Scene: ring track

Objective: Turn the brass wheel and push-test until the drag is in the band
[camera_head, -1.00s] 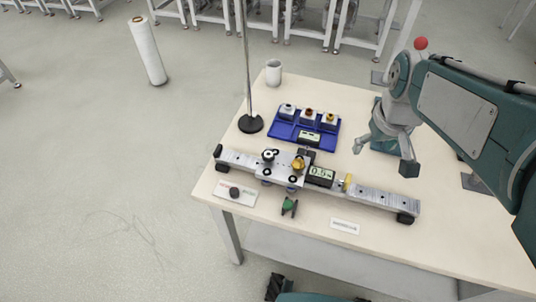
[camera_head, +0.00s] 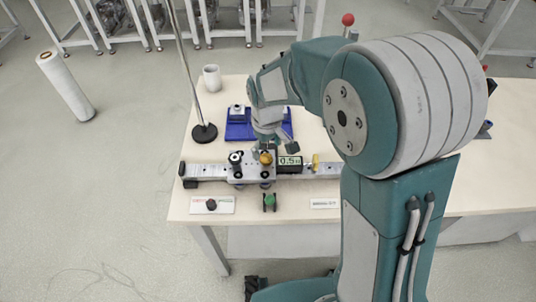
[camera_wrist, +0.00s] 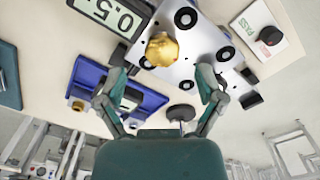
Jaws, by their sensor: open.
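The brass wheel (camera_head: 266,158) sits on top of a silver carriage (camera_head: 247,175), which rides on a long metal rail (camera_head: 208,171). In the wrist view the wheel (camera_wrist: 161,50) is a lumpy gold knob on the plate of the carriage (camera_wrist: 195,42). A small display (camera_head: 289,161) beside the wheel reads about 0.5; it also shows in the wrist view (camera_wrist: 112,18). My gripper (camera_wrist: 162,85) is open and empty, its fingers spread on either side below the wheel in the picture, apart from it. In the head view my gripper (camera_head: 276,144) is just behind the wheel.
A blue tray (camera_head: 233,136) lies behind the rail, partly hidden by my arm. A black-based stand (camera_head: 204,133) and a white mug (camera_head: 211,78) are at the back left. A card with a black knob (camera_head: 211,205) and a green item (camera_head: 269,202) lie in front. A yellow piece (camera_head: 316,162) is on the rail.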

